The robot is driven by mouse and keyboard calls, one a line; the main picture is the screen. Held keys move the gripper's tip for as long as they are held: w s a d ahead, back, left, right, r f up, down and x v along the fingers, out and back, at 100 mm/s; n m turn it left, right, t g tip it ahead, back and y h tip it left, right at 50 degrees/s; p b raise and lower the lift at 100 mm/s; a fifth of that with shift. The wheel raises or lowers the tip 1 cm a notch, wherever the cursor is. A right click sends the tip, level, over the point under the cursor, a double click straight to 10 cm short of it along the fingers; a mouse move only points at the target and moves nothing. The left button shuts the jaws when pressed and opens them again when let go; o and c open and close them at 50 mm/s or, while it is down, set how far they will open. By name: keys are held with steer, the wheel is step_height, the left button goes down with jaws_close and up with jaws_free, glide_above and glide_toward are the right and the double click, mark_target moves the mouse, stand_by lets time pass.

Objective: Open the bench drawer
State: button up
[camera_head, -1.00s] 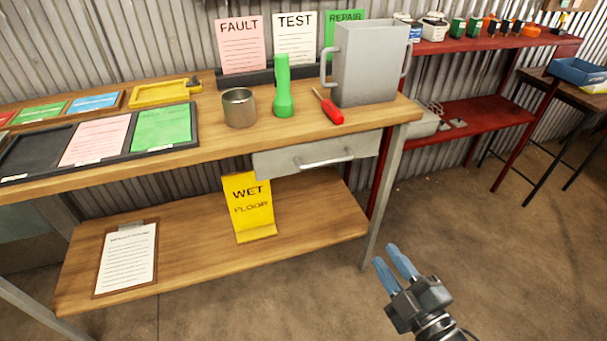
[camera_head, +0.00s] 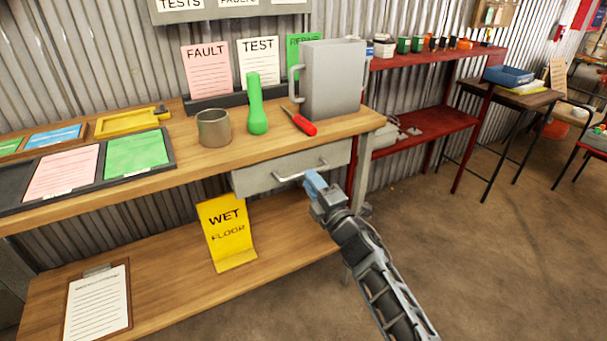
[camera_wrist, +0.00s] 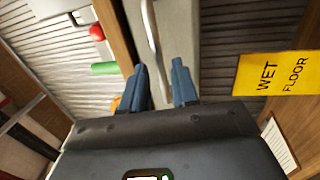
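The bench drawer (camera_head: 262,177) is a grey front under the right part of the wooden bench top (camera_head: 200,160). It looks closed. Its pale bar handle (camera_head: 290,176) runs across the front. My gripper (camera_head: 313,181) is raised at the right part of the handle, in front of the drawer. In the wrist view the two blue fingers of my gripper (camera_wrist: 160,68) are apart. The handle (camera_wrist: 151,32) runs down the picture, its lower end between the fingertips. The drawer front (camera_wrist: 180,25) lies behind it. I cannot tell whether the fingers touch the handle.
On the bench top stand a metal cup (camera_head: 214,129), a green torch (camera_head: 256,108), a red screwdriver (camera_head: 302,122) and a grey bin (camera_head: 334,82). A yellow wet-floor sign (camera_head: 227,233) stands on the lower shelf. The floor (camera_head: 470,260) to the right is clear.

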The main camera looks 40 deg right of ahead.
steer(key=shift+x, duration=1.9)
steer(key=shift+c, duration=0.3)
jaws_close()
